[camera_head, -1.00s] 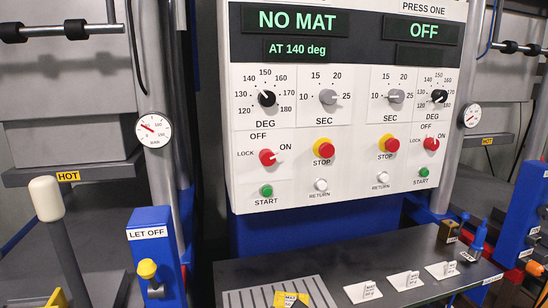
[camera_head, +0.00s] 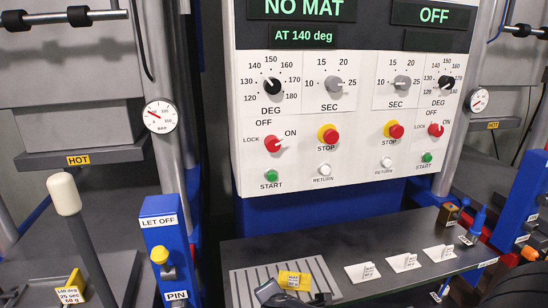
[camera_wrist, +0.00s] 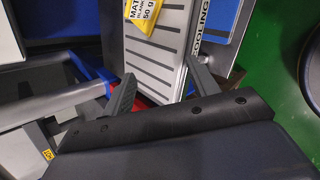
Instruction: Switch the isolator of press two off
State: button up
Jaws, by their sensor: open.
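The head view shows a white control panel (camera_head: 340,160) with two sets of controls. The right set was headed PRESS ONE; the left set's heading is out of frame. The left set's red isolator knob (camera_head: 272,145) has its white pointer towards ON. The right set's red isolator knob (camera_head: 435,130) is small, and its exact setting is hard to tell. My gripper (camera_head: 291,296) shows partly at the bottom edge, below and apart from the panel. In the wrist view my gripper (camera_wrist: 160,72) is open with nothing between its fingers.
A shelf (camera_head: 400,225) juts out below the panel, with a slatted rack (camera_head: 245,285), a yellow mat tag (camera_head: 294,279) and several white tags. A blue LET OFF post (camera_head: 160,235) and a white-topped lever (camera_head: 64,195) stand left. The left press bears a HOT label (camera_head: 78,160).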

jog(key=w+a+r+m+y+p, duration=0.3)
jog(key=a+r+m+y, duration=0.1)
jog(key=r+m, duration=0.35)
jog(key=m+t+p, duration=0.6)
jog(key=m+t, duration=0.2)
jog(key=m, duration=1)
send_near(273, 148)
jog(key=p+x, duration=0.3)
jog(key=x, duration=0.6)
jog(key=shift+w, duration=0.1)
jog(key=shift+r, duration=0.1)
jog(key=c, duration=1)
